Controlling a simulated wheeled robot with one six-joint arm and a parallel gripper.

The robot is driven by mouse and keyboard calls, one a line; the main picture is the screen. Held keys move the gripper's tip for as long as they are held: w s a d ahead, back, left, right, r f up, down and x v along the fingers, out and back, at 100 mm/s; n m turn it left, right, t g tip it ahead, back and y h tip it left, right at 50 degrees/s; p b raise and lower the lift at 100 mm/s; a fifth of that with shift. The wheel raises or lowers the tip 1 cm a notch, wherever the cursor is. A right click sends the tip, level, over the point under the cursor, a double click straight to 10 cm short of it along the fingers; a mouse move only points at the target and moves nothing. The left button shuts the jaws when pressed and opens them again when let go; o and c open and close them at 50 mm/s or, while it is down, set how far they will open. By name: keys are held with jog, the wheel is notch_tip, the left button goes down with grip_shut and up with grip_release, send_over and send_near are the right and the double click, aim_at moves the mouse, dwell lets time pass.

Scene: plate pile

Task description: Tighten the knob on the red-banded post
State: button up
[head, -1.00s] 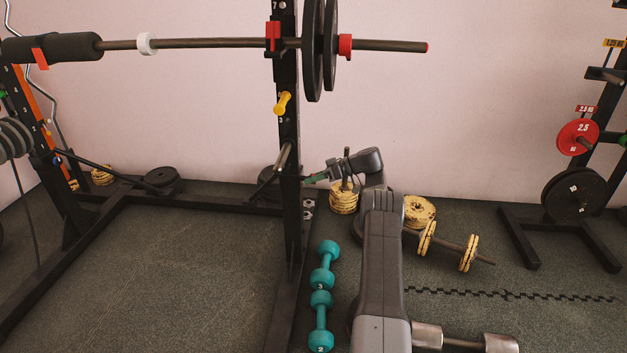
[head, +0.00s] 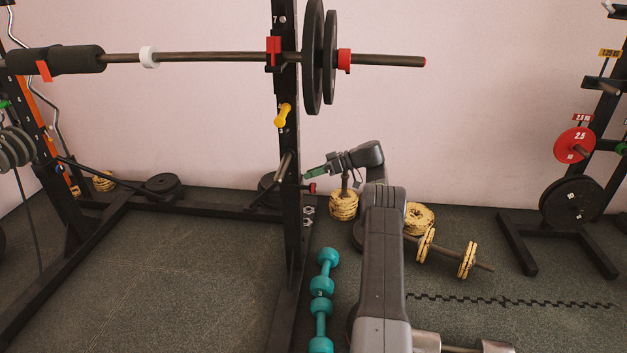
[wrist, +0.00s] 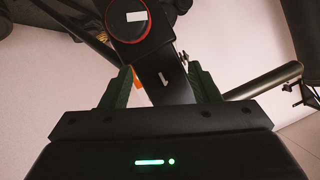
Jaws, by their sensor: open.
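The black upright post (head: 291,215) stands left of my arm in the head view. A small knob with red (head: 311,188) sticks out of its right side, low down. In the wrist view the knob (wrist: 130,18) is black with a red ring and a white mark, at the top, left of centre. The post (wrist: 165,80) with a white "1" runs below it, between my fingers in the picture. My gripper (head: 309,174) is open, with green fingers, just above the knob in the head view. In the wrist view the gripper (wrist: 161,68) is empty; the knob appears beyond its fingertips.
A loaded barbell (head: 200,57) rests across the rack above. A yellow pin (head: 283,115) sticks out of the post higher up. Teal dumbbells (head: 322,285) lie on the floor beside the post. Yellow plates (head: 343,206) are stacked behind my gripper. The floor inside the rack is clear.

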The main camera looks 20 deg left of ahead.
notch_tip(320, 180, up, 4)
jog(key=shift+p, duration=0.55)
jog(key=shift+d+f, duration=0.1)
jog(key=shift+c, duration=0.2)
